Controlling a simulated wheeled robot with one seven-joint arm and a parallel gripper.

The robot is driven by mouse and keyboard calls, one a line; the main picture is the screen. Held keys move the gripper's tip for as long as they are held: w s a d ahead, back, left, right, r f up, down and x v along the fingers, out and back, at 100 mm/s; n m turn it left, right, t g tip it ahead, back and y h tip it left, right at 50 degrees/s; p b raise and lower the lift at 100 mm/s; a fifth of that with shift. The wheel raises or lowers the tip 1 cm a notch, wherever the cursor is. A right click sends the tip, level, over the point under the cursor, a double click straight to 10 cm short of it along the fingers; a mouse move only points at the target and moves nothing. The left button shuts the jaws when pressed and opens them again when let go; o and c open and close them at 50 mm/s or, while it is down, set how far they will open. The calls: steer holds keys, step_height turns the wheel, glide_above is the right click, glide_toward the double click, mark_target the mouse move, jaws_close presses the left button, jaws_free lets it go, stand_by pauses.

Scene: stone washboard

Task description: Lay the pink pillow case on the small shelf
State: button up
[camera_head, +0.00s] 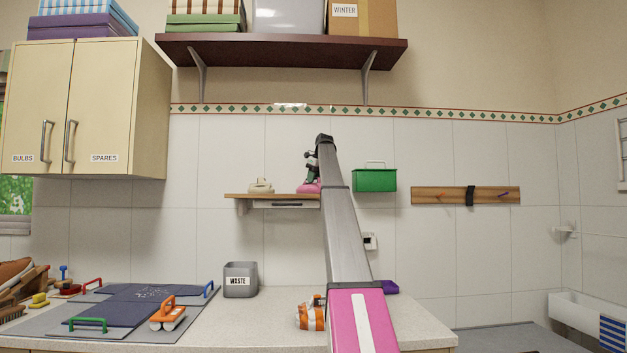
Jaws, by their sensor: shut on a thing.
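The small shelf (283,196) is a thin wooden board on the tiled wall, left of my raised arm. My gripper (310,176) is at the shelf's right end, partly hidden by my arm. It is shut on the pink pillow case (307,188), a small folded bundle just below it. The pillow case shows at the level of the board's top. I cannot tell whether it touches the board. My arm hides the right part of the shelf and perhaps some of the pillow case.
A cream folded thing (261,186) lies on the shelf's left part, with bare board between it and the pillow case. A green box (374,180) is on the wall to the right. A dark upper shelf (283,52) is above. A grey waste bin (240,279) stands on the counter below.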

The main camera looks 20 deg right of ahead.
steer(key=o, duration=1)
steer(key=shift+f, duration=0.1)
steer(key=v, duration=1.2)
steer(key=shift+s, duration=0.1)
